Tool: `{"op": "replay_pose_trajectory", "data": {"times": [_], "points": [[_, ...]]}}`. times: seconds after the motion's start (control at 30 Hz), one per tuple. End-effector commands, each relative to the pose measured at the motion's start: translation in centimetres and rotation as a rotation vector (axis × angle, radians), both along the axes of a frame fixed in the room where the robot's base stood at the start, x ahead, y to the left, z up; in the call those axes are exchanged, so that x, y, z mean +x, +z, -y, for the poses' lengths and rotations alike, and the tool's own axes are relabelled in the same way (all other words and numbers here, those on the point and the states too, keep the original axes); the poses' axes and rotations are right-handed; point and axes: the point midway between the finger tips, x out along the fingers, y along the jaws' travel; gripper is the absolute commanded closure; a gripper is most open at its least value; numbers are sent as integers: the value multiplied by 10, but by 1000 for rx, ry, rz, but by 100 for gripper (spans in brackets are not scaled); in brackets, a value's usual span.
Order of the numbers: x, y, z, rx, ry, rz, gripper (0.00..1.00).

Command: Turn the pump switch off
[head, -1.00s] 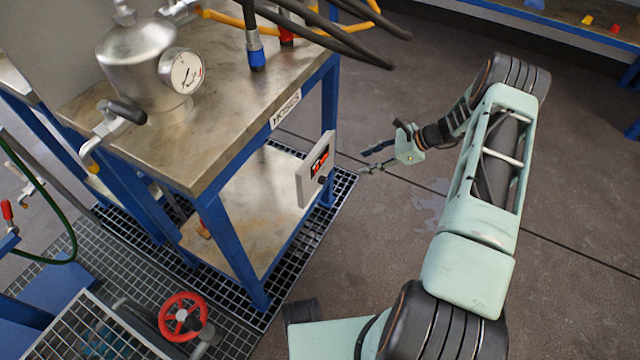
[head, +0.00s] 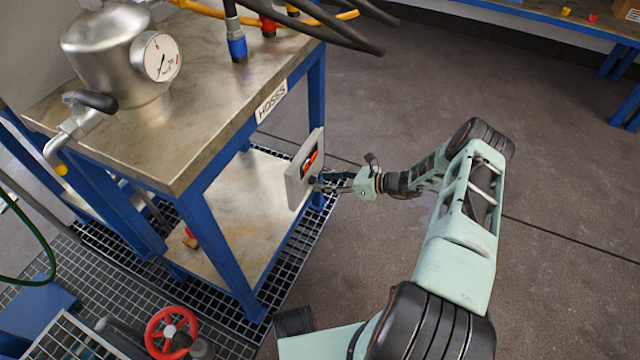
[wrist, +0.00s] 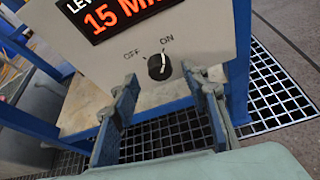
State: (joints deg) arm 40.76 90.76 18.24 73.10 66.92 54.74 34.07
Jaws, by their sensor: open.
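The pump switch is a round black knob (wrist: 159,67) on the front of a pale control box (wrist: 205,35). OFF is printed to its upper left and ON to its upper right. The knob's white mark points up, towards ON. My gripper (wrist: 162,80) is open, with one finger on each side of the knob in the wrist view. I cannot tell whether the fingers touch it. In the head view, my gripper (head: 325,183) is right at the box (head: 304,170), and its fingers partly hide the knob.
The box is mounted at the blue-framed bench (head: 200,150), beside its leg. A metal vessel with a gauge (head: 161,57) and dark hoses (head: 330,25) are on the bench top. A red handwheel (head: 171,332) is at the lower left. Open floor (head: 560,200) lies to the right.

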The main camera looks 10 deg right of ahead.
Motion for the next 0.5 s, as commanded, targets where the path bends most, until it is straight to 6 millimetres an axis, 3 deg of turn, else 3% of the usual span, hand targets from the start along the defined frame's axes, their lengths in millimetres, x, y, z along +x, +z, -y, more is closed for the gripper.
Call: {"op": "replay_pose_trajectory", "data": {"times": [0.2,0.5], "points": [[11,-9,-17,-1,1,0,58],[12,-9,-19,-1,-1,0,58]]}}
